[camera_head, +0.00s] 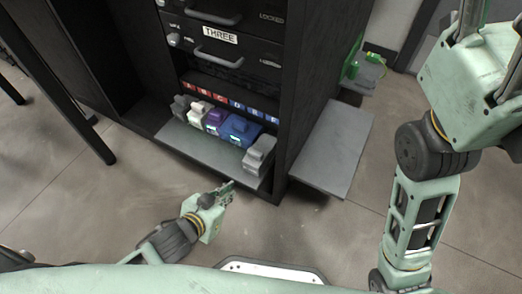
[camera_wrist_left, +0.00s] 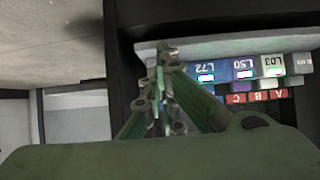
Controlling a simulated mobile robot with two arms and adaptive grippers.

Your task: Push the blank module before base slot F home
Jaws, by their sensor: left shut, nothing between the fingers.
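A grey blank module (camera_head: 259,155) stands at the right end of the low grey shelf (camera_head: 205,151), below the label for slot F. It sits further forward than the modules beside it. My left gripper (camera_head: 229,186) is shut and empty, low in front of the shelf's front edge, apart from the module in the head view. In the left wrist view the shut fingers (camera_wrist_left: 166,62) point at the shelf beside the blue module marked L72 (camera_wrist_left: 208,71). My right gripper is out of view.
Blue (camera_head: 239,129), purple (camera_head: 214,120), white (camera_head: 198,113) and another grey module (camera_head: 181,106) stand in a row to the left. The black cabinet wall (camera_head: 291,150) bounds the right side. A grey side panel (camera_head: 335,150) juts out beyond it. The floor before the shelf is clear.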

